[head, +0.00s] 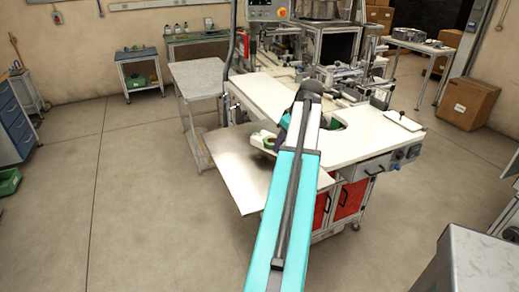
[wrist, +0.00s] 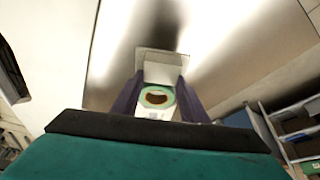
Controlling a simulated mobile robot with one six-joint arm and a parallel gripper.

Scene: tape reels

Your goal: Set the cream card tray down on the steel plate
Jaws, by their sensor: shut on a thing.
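My gripper (wrist: 158,88) is shut on the cream card tray (wrist: 162,66), with one dark finger on each side of it in the wrist view. A green ring-shaped reel with a brown centre (wrist: 157,98) lies in the tray. In the head view the tray (head: 257,139) shows beside my gripper, partly hidden by my arm. The shiny steel plate (head: 235,180) sticks out from the front left of the white bench. The tray appears over the plate's far part, near the bench edge. I cannot tell whether it touches the plate.
The white bench top (head: 365,145) borders the plate and carries machinery at the back. A grey side table (head: 198,78) stands behind left. The near left part of the plate is bare. Red drawers (head: 348,200) are under the bench.

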